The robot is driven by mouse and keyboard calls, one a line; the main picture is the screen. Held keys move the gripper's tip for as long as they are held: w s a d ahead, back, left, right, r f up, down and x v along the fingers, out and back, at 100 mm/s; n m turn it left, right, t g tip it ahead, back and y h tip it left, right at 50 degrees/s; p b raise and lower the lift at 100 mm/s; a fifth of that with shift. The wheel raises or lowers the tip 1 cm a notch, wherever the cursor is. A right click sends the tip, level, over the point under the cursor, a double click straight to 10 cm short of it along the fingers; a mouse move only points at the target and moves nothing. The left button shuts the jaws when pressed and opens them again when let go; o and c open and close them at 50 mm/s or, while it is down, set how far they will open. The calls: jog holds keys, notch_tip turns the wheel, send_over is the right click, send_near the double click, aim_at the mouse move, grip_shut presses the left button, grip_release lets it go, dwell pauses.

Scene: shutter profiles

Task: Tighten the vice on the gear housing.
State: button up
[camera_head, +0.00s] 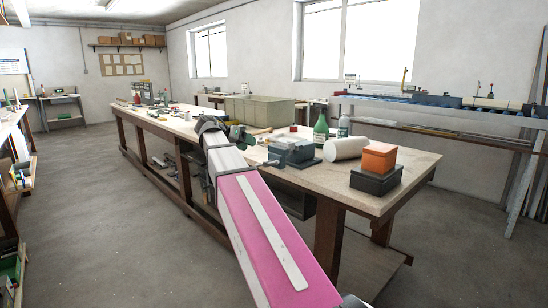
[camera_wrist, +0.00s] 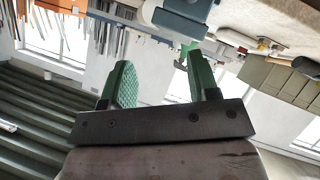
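A blue-grey vice (camera_head: 292,152) stands on the near part of the long workbench, close to its front edge. It also shows at the top of the tilted wrist view (camera_wrist: 182,18). I cannot make out the gear housing clearly, nor how far the jaws are apart. My gripper (camera_head: 243,135) has green fingers and is just left of the vice in the head view, partly hidden by my arm. In the wrist view my gripper (camera_wrist: 157,57) is open, with nothing between the fingers. The fingers look apart from the vice.
Right of the vice on the workbench (camera_head: 415,165) are a green bottle (camera_head: 321,128), a white roll (camera_head: 346,148) and an orange box (camera_head: 379,157) on a dark box (camera_head: 376,181). Grey-green cabinets (camera_head: 259,110) stand behind. Open floor (camera_head: 110,220) lies left of the bench.

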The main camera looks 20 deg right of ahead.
notch_tip(320, 180, down, 7)
jog(key=w+n+g+h, duration=0.1)
jog(key=w+n+h, duration=0.1)
jog(key=n+h, duration=0.65)
jog(key=n, duration=0.9)
send_near(267, 163)
jog(key=w, duration=0.1)
jog(key=shift+m+y, duration=0.25)
jog(key=x, duration=1)
jog(key=shift+w+d+f, duration=0.1)
jog(key=shift+d+f, duration=0.15)
grip_shut()
